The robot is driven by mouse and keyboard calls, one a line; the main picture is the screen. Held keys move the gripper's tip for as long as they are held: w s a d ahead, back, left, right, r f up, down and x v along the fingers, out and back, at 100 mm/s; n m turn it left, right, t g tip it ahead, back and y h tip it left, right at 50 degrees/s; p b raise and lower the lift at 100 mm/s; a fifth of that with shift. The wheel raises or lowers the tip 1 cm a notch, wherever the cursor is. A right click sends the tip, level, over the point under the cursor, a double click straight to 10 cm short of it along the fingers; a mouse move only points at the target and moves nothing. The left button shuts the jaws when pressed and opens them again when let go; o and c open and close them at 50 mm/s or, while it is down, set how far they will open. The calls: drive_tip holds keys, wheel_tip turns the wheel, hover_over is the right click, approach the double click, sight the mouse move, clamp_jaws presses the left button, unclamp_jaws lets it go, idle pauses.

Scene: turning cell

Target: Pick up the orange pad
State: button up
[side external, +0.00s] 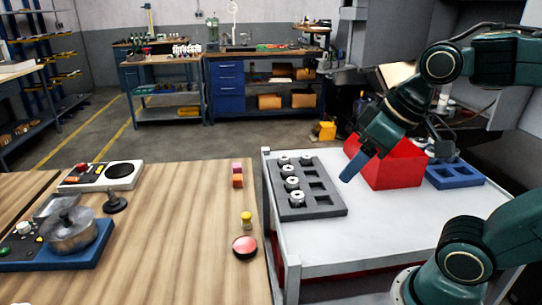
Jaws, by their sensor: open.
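A small orange block (237,181), the only orange pad-like thing I can make out, lies near the right edge of the wooden table (170,230). A pink-red block (237,168) is just behind it; I cannot tell whether they touch. My gripper (357,160) hangs over the white cart, tilted down to the left, with a blue finger showing. It is open and well to the right of the orange block, in front of the red bin. Its other finger is hard to make out.
The white cart (390,230) carries a grey tray (325,206) with several metal parts, a red bin (398,165) and a blue tray (455,176). A pot (70,232) stands at left.

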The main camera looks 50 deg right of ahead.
drive_tip(key=w+r+n, duration=0.2)
drive_tip(key=w, duration=0.7)
drive_tip(key=n+g+y, duration=0.2)
drive_tip(key=n+y, duration=0.1)
drive_tip(key=n, duration=0.2)
hover_over(238, 177)
drive_tip(key=s+d, duration=0.1)
drive_tip(key=s, duration=0.1)
drive_tip(key=shift+w+d+f, duration=0.1)
drive_tip(key=shift+w+f, duration=0.05)
drive_tip(key=shift+f, duration=5.3)
drive_tip(key=shift+w+d+f, duration=0.1)
drive_tip(key=shift+f, duration=5.3)
drive_tip(key=shift+a, duration=0.1)
drive_tip(key=shift+x, duration=2.55)
